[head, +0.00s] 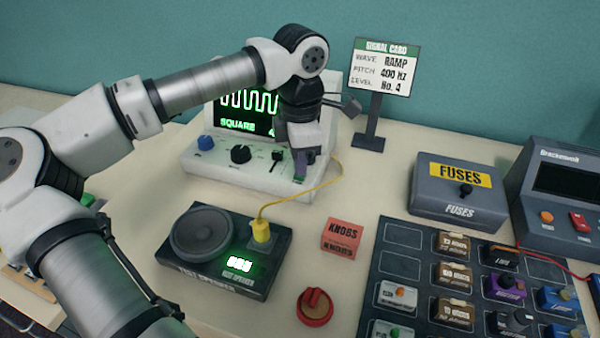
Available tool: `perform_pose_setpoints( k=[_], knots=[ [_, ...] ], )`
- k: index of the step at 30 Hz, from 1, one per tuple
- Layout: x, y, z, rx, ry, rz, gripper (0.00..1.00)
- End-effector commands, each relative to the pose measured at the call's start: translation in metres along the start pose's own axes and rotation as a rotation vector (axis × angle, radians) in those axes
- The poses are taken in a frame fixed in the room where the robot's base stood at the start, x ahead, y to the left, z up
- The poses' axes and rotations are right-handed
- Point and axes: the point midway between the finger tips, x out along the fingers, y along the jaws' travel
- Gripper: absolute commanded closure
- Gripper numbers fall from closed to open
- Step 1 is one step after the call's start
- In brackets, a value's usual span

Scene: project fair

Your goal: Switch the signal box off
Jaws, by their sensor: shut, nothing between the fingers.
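The signal box (228,172) is a pale console at the back of the table. Its dark screen (240,112) is lit with a green square wave and the word SQUARE; my arm hides the screen's right part. On its sloped front are a blue knob (206,142), a black knob (241,154) and a slider (277,156). My gripper (300,168) is shut and empty, pointing down at the right end of this panel. Something green shows beside the fingertips, mostly hidden. I cannot tell whether the fingers touch the panel.
A yellow cable runs from the box to a yellow plug (261,230) on the speaker unit (215,252), whose green display is lit. The signal card (386,68) stands behind. To the right are a red KNOBS box (341,239), a loose red knob (315,306), a FUSES box (458,190) and a parts tray (422,257).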

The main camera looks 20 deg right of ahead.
Motion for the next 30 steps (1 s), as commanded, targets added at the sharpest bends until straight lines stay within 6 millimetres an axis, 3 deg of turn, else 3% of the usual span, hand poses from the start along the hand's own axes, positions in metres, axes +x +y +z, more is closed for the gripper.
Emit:
perform_pose_setpoints(
  k=[15, 30],
  knots=[
    [0.003, 0.000, 0.000, 0.000, 0.000, 0.000, 1.00],
    [-0.035, 0.000, 0.000, -0.001, -0.001, 0.000, 1.00]
  ],
)
